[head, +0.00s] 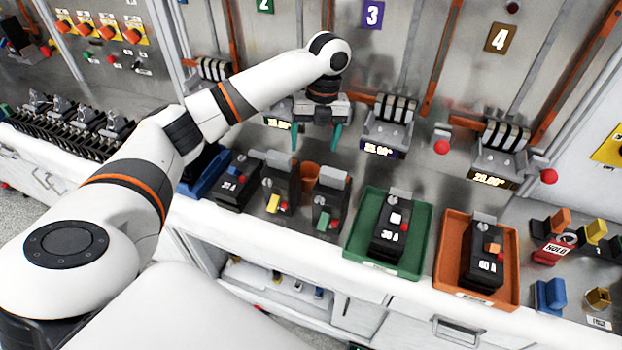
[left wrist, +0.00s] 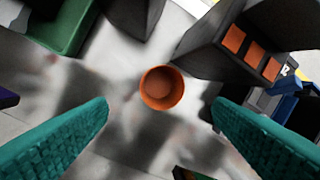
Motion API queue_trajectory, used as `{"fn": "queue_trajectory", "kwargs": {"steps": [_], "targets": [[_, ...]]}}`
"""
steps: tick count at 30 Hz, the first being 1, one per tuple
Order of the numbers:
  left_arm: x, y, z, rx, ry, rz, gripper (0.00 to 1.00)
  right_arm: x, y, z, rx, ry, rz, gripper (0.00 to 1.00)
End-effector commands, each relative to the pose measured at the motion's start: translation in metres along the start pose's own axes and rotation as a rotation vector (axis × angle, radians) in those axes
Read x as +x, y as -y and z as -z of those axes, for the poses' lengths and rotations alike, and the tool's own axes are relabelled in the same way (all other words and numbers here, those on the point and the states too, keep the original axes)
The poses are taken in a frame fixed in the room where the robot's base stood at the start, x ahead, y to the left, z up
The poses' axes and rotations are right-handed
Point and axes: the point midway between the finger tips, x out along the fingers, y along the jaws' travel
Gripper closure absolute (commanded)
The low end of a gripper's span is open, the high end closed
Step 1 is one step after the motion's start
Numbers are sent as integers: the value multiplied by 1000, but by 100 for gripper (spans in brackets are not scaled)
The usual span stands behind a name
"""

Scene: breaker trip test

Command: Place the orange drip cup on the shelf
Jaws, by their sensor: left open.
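The orange drip cup (head: 310,176) stands upright on the bench between two dark breaker units. In the left wrist view the cup (left wrist: 161,87) shows from above, its round opening facing me, centred between my fingers. My left gripper (head: 316,143) is open and empty above and behind the cup, with its teal fingers pointing down. The fingertips (left wrist: 160,108) stand wide on either side of the cup without touching it. Below the bench is an open shelf (head: 280,280) with small items on it. My right gripper is not in view.
Breakers stand close on the cup's left (head: 280,187) and right (head: 329,200). A green tray (head: 352,250) and an orange tray (head: 447,280) hold breakers. Test stations with red knobs (head: 442,147) line the back panel. A blue tray (head: 203,172) is at left.

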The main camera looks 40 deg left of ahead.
Motion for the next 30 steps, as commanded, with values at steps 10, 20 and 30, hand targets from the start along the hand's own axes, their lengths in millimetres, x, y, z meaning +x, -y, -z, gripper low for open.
{"fn": "queue_trajectory", "kwargs": {"steps": [10, 20, 30], "targets": [[41, 0, 0, -3, 0, 1, 25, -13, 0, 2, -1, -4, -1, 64], [88, 1, -1, -3, 2, 2, 25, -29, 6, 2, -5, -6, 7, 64], [100, 0, 0, -2, -1, 0, 25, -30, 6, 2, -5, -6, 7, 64]]}}
